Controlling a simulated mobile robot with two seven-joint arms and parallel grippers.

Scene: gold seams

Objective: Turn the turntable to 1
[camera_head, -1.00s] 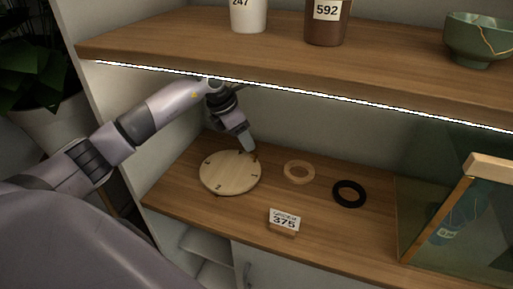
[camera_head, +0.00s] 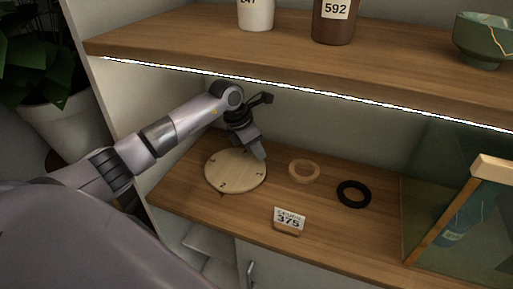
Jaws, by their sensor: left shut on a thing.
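The turntable (camera_head: 228,172) is a round pale wooden disc on the lower wooden shelf, with small dark marks near its rim that are too small to read. My left gripper (camera_head: 261,156) reaches down to the disc's right back edge. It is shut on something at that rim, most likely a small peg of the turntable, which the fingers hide. My right gripper is not in view.
A tan ring (camera_head: 304,171) and a black ring (camera_head: 353,194) lie right of the turntable. A card marked 375 (camera_head: 289,220) stands in front. A glass case (camera_head: 455,225) is at right. An upper shelf (camera_head: 300,72) with a lit edge holds a white cup (camera_head: 257,14), a brown jar (camera_head: 333,24) and a green bowl (camera_head: 484,40).

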